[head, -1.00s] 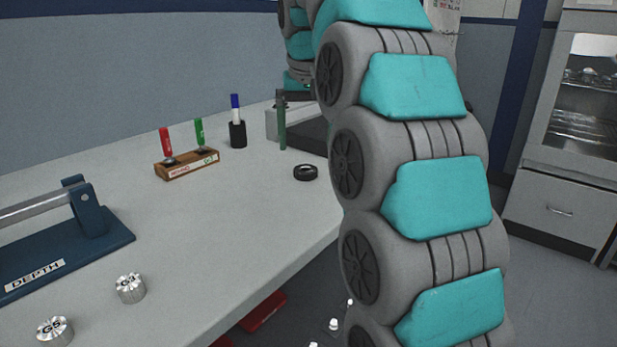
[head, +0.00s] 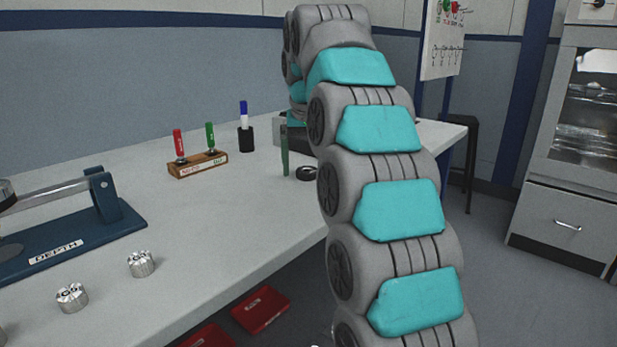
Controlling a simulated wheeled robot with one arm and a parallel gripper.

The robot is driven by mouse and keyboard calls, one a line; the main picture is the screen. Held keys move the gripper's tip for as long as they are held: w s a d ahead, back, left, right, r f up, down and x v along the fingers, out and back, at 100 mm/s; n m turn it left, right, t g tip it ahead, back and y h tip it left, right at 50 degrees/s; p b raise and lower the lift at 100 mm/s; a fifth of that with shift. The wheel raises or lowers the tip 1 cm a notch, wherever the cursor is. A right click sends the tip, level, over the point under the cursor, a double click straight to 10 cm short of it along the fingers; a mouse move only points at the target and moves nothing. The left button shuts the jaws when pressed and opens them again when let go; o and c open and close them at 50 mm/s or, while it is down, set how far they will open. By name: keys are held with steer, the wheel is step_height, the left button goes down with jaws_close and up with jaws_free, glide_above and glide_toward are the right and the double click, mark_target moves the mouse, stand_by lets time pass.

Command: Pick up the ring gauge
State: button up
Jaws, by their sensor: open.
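The ring gauge (head: 306,173), a small black ring, lies flat on the grey bench toward its right side. My arm partly covers its right edge. My gripper (head: 286,162) points down at the ring. One dark green finger shows just left of the ring, with its tip low near the bench top. The other finger is hidden behind my arm. The jaws are open, and nothing is seen held. I cannot tell whether the visible finger touches the ring.
A wooden stand (head: 198,165) with red and green markers and a black cup (head: 245,138) with a blue marker stand left of the gripper. A blue depth fixture (head: 75,240) and metal cylinders (head: 141,263) are nearer. A grey box is partly hidden behind the gripper.

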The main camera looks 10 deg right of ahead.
jaws_close()
stand_by(0.6)
steer(key=shift+r, duration=0.15)
